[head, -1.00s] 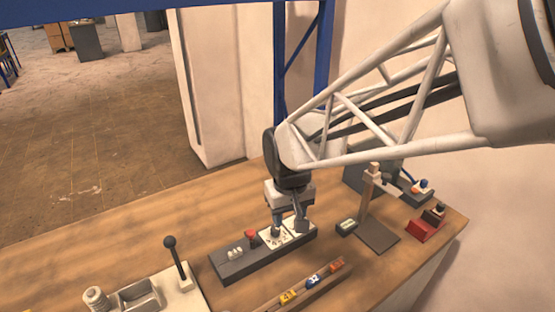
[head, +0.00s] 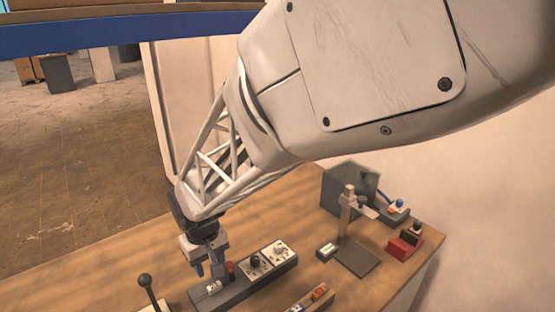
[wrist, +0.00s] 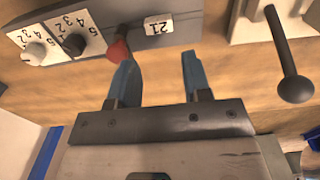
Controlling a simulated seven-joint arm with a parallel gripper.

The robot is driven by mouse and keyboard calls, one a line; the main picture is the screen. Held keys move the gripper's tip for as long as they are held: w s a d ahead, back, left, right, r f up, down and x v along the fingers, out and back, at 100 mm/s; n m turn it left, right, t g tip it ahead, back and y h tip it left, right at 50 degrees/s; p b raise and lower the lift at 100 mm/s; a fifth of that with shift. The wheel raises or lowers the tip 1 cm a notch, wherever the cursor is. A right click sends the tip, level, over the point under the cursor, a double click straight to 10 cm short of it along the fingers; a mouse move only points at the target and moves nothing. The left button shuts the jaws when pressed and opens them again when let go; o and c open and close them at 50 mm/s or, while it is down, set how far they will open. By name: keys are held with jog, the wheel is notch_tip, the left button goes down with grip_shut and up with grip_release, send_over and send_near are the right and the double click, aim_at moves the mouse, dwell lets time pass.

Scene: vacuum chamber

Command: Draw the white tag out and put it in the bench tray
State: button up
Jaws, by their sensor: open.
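My gripper (head: 208,270) is open and empty above the left end of the dark control panel (head: 262,284). In the wrist view its blue fingers (wrist: 158,62) are apart, and the left fingertip is close to a red knob (wrist: 118,48); I cannot tell if they touch. A white plate marked 21 (wrist: 159,25) sits on the panel beyond the gap between the fingers. I cannot tell whether it is the white tag; no other white tag shows clearly. A rail (head: 308,300) at the front holds an orange tag (head: 320,292) and a blue one. I cannot make out the bench tray now.
Two white dial plates lie on the panel, one with a black knob (wrist: 74,44). A lever (head: 147,282) stands at left. A wooden post stand (head: 346,215), a grey bin (head: 350,185) and a red block (head: 404,245) stand at right. Bare bench lies behind the panel.

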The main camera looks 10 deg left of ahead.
aim_at(213, 284)
jog(key=shift+f, duration=0.15)
jog(key=shift+f, duration=3.75)
jog(key=c, duration=0.6)
jog(key=shift+o, duration=0.2)
jog(key=shift+r, duration=0.1)
jog(key=shift+r, duration=0.1)
jog(key=shift+r, duration=3.1)
